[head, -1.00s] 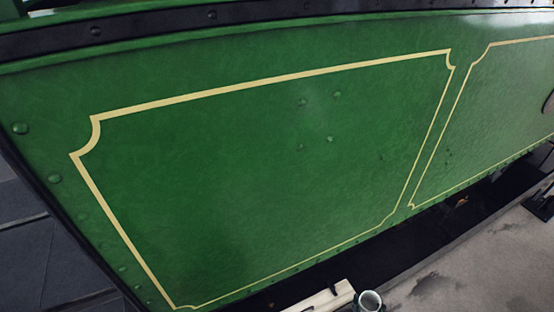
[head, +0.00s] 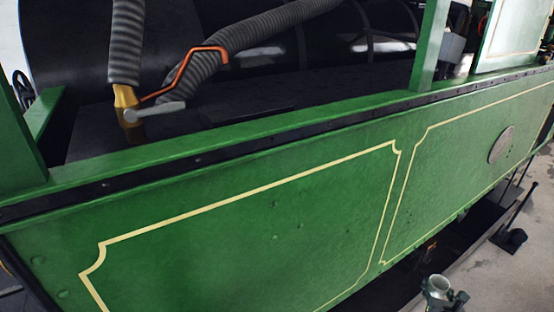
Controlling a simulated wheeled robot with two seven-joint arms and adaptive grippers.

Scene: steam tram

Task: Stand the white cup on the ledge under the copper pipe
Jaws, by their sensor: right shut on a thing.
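At the bottom right, a small round-mouthed thing (head: 437,284) with a pale rim shows; it looks like the white cup, tinted grey-green. My right gripper (head: 445,298) is shut on it, low in front of the green side panel; its fingers are small and partly cut off by the picture edge. A bent orange-copper pipe (head: 202,54) runs in front of a ribbed grey hose at the upper left. A dark flat surface (head: 240,115) lies below it, behind the green rail; I cannot tell whether this is the ledge. My left gripper is not in view.
The green tram side (head: 230,240) with cream lining stands between the cup and the pipe. Its top rail (head: 290,125) and a green post (head: 430,45) border the opening. A brass fitting with a grey lever (head: 160,112) sits near the pipe. Paved floor shows at the right.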

